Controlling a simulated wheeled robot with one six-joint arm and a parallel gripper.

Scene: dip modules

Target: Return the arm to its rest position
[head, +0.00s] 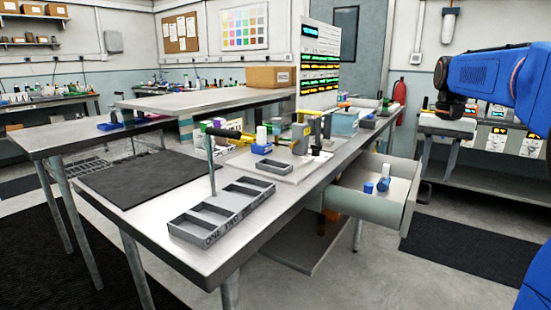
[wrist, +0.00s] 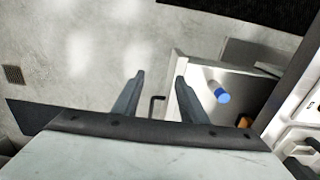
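My gripper (wrist: 160,76) shows in the wrist view with its two dark fingers spread apart and nothing between them. The floor and the corner of an open drawer lie beyond the fingertips. In the head view my blue arm (head: 500,75) is raised at the upper right, clear of the long table. Its fingers cannot be made out there.
The drawer (head: 358,206) stands pulled out from the table, with a white, blue-ended cylinder (head: 384,180) inside. It also shows in the wrist view (wrist: 221,95). A grey compartment tray (head: 190,238) and black mat (head: 135,178) lie on the table.

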